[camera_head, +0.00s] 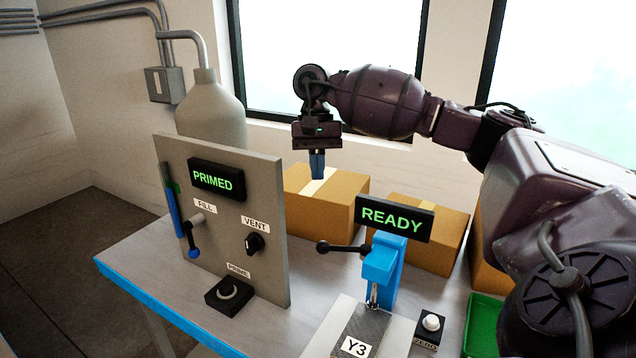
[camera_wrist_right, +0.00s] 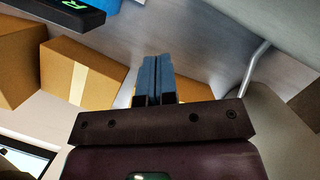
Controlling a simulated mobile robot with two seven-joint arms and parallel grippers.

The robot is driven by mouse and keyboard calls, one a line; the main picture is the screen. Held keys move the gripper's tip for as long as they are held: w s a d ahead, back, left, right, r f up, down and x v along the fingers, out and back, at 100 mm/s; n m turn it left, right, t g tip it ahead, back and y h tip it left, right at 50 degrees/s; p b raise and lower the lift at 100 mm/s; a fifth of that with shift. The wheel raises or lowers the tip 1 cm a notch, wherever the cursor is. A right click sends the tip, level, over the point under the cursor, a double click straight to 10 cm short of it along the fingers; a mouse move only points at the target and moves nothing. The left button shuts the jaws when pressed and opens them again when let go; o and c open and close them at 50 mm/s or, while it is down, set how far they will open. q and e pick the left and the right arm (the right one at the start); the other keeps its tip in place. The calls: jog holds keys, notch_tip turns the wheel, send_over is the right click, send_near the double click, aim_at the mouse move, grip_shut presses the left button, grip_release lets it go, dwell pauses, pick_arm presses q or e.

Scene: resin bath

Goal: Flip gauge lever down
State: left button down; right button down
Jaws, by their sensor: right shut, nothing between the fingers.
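The blue gauge (camera_head: 383,265) stands on the table with a display (camera_head: 394,217) reading READY. Its black lever (camera_head: 343,247) sticks out to the left, roughly level, and ends in a dark ball. My right gripper (camera_head: 317,168) hangs with its fingers down, in the picture above the lever and apart from it, over the cardboard box. In the right wrist view its blue fingers (camera_wrist_right: 157,78) are together and empty. A corner of the display (camera_wrist_right: 62,8) shows there at the top left; the lever cannot be made out. My left gripper is out of view.
A grey panel (camera_head: 265,195) with a PRIMED display, knobs and a blue-tipped fill lever (camera_head: 192,240) stands at left. Cardboard boxes (camera_head: 337,222) stand behind the gauge. A Y3 plate (camera_head: 361,332), ZERO button (camera_head: 431,322) and green tray (camera_head: 484,325) lie in front.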

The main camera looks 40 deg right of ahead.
aim_at(342, 248)
jog(key=s+a+f+p, duration=0.1)
jog(key=s+a+f, duration=0.3)
jog(key=f, duration=0.5)
jog(key=shift+s, duration=0.45)
jog(key=shift+s+a, duration=0.15)
jog(key=shift+a, duration=0.15)
jog(key=shift+a, duration=0.2)
jog(key=shift+s+a, duration=0.55)
jog(key=shift+a, duration=0.25)
jog(key=shift+s+a+b, duration=0.55)
jog(key=shift+s+a, duration=0.55)
jog(key=shift+s, duration=0.1)
